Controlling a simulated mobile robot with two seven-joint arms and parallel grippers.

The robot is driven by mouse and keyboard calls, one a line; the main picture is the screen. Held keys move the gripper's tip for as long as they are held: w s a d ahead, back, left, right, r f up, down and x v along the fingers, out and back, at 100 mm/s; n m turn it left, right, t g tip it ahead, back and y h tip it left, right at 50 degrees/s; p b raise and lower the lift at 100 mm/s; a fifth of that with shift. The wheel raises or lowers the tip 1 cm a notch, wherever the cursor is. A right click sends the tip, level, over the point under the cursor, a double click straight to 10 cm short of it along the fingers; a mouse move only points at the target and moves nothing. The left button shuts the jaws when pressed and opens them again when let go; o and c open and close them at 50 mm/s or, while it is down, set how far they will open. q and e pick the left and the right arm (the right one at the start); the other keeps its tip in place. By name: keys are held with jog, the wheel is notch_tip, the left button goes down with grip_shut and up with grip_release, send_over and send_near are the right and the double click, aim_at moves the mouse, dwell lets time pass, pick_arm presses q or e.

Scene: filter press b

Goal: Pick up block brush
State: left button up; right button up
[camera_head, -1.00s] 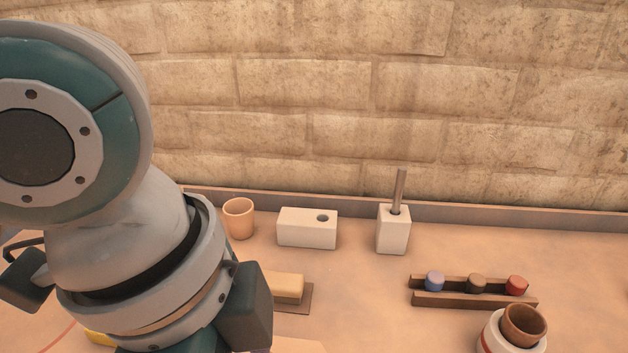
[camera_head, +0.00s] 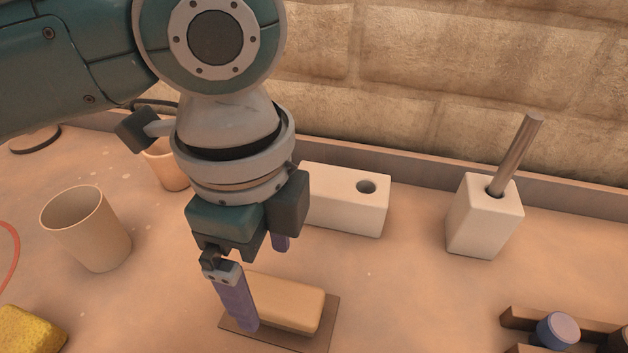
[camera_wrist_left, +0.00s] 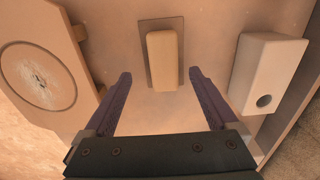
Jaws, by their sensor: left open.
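The block brush (camera_head: 285,300), seen as a rounded tan block, lies on a thin brown plate (camera_head: 318,335) on the table. Its underside is hidden. My left gripper (camera_head: 263,288) is open, pointing down, with its purple fingers apart above the block brush. The near finger covers the block's left end in the head view. In the left wrist view the block brush (camera_wrist_left: 163,58) lies beyond the fingertips, roughly centred between them, with nothing held in the left gripper (camera_wrist_left: 160,76). My right gripper does not show.
A white block with a hole (camera_head: 345,203) stands close behind. A white holder (camera_head: 483,220) with a metal rod is to the right. Cups (camera_head: 90,235) and a yellow sponge-like piece (camera_head: 30,330) are at left. A board with a round disc (camera_wrist_left: 38,75) shows in the wrist view.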

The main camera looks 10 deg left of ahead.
aim_at(276, 295)
pick_arm(q)
jog(key=f, duration=0.1)
jog(key=f+b, duration=0.1)
jog(key=f, duration=0.3)
jog(key=shift+w+d, duration=0.2)
jog(key=shift+w, duration=0.05)
jog(key=shift+r, duration=0.1)
grip_shut()
dwell(0.3)
